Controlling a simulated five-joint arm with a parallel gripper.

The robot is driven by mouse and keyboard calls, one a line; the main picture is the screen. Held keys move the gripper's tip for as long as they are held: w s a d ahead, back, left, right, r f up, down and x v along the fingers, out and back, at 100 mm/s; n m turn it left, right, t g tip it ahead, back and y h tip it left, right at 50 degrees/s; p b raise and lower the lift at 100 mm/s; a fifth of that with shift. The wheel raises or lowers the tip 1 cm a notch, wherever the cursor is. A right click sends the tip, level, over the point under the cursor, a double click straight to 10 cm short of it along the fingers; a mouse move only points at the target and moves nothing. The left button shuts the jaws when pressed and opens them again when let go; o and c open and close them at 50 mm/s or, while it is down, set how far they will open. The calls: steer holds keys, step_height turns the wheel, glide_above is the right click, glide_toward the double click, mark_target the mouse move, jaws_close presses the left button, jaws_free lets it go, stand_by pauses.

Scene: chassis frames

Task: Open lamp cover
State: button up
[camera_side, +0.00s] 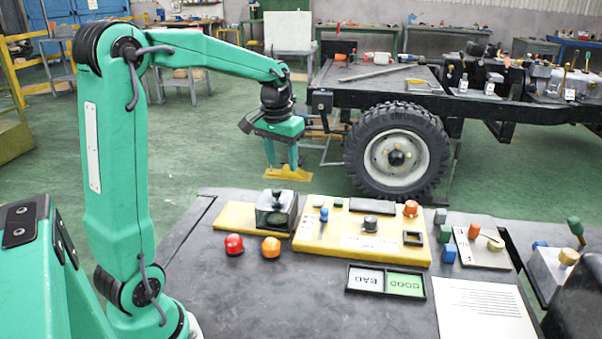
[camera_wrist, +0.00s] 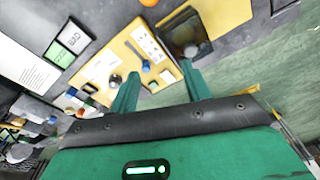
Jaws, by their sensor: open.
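The lamp cover (camera_side: 276,210) is a dark, see-through box with a knob-like shape showing at its top. It sits shut on a yellow plate (camera_side: 232,218) at the back left of the bench. In the wrist view the cover (camera_wrist: 186,36) lies just beyond the right fingertip, with a round brownish shape showing in it. My gripper (camera_side: 281,164) hangs fingers down, above and behind the cover in the side view, apart from it. In the wrist view my gripper (camera_wrist: 160,70) has its two green fingers spread with nothing between them.
A yellow panel (camera_side: 328,243) with a blue-tipped lever (camera_side: 323,217), a knob (camera_side: 370,223) and an orange button (camera_side: 410,208) stands right of the cover. A red ball (camera_side: 234,243) and an orange ball (camera_side: 271,247) lie in front. A GOOD/BAD tray (camera_side: 385,294) lies nearer.

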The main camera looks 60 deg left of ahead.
steer(key=n+g, duration=0.1)
glide_above(276, 189)
steer(key=shift+h, duration=0.3)
step_height(276, 189, down, 5)
steer(key=shift+d, duration=0.1)
steer(key=shift+f, duration=3.9)
jaws_close()
